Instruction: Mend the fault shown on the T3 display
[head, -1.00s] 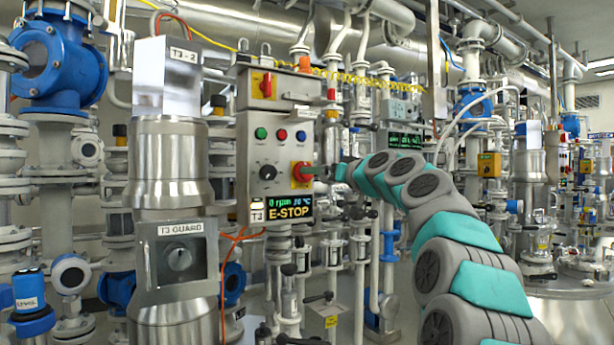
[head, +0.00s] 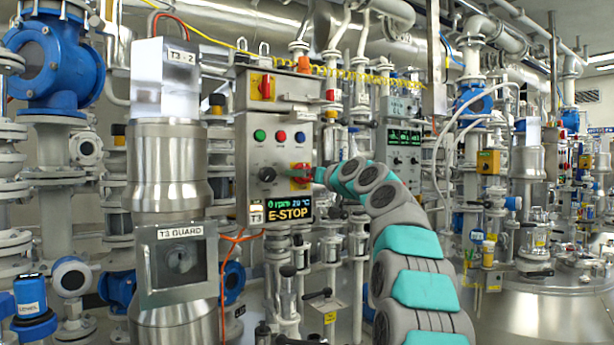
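The T3 control box (head: 252,190) stands left of the middle in the head view. Its display (head: 283,211) reads "0 rpm", a temperature of about 20 °C and "E-STOP". Above the display are a red emergency-stop knob (head: 300,173) on a yellow plate and a black dial (head: 267,174). Higher up are green, red and blue buttons (head: 282,136) and a red switch on yellow (head: 264,87). My gripper (head: 316,174) is at the right side of the red knob, seemingly at or touching it. Its fingers are too small and hidden to tell open from shut.
The steel T3 guard housing (head: 177,262) and T3-2 column (head: 165,160) stand left of the box. Pipes and valves (head: 300,265) crowd below and behind it. A second panel (head: 404,140) is behind my arm. A round steel vessel (head: 530,300) is at the lower right.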

